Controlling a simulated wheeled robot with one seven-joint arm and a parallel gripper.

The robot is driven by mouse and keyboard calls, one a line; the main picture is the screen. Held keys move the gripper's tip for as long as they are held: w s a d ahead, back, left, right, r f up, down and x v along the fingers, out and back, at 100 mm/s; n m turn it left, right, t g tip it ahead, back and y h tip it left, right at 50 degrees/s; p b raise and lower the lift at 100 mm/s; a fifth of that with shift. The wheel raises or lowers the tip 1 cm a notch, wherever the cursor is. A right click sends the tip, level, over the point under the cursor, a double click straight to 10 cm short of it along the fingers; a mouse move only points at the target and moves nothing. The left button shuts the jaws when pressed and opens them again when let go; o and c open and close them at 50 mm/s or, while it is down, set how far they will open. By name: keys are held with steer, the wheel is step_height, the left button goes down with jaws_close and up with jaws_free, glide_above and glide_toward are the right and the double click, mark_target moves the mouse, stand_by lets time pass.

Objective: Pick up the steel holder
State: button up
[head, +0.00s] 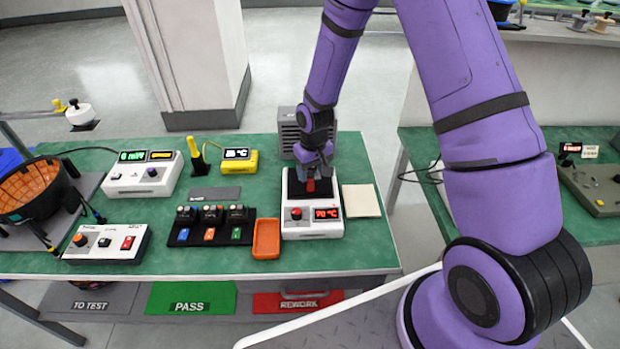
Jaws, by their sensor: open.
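My gripper (312,170) is open and points down over the dark top plate of a white heater unit (313,228) with a red temperature display. A small red part (310,186) shows just under the gripper; I cannot tell whether it lies between the fingers. No steel holder can be told for sure. Several small dark blocks (212,214) stand in a black rack (258,239) left of the heater, above blue, orange and green tags. They look dark, and their material is too small to tell.
An orange tray (266,239) lies between rack and heater. A pale pad (362,201) lies right of the heater, and a grey vented box (289,132) stands behind it. White instruments (143,174) and an orange-lined basket (30,190) are at left. Bare green tabletop (300,260) runs along the front.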

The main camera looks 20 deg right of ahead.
steer(key=shift+w+a+f, duration=0.1)
steer(key=shift+f, duration=1)
steer(key=shift+a+f, duration=0.1)
steer(key=shift+f, duration=0.95)
jaws_close()
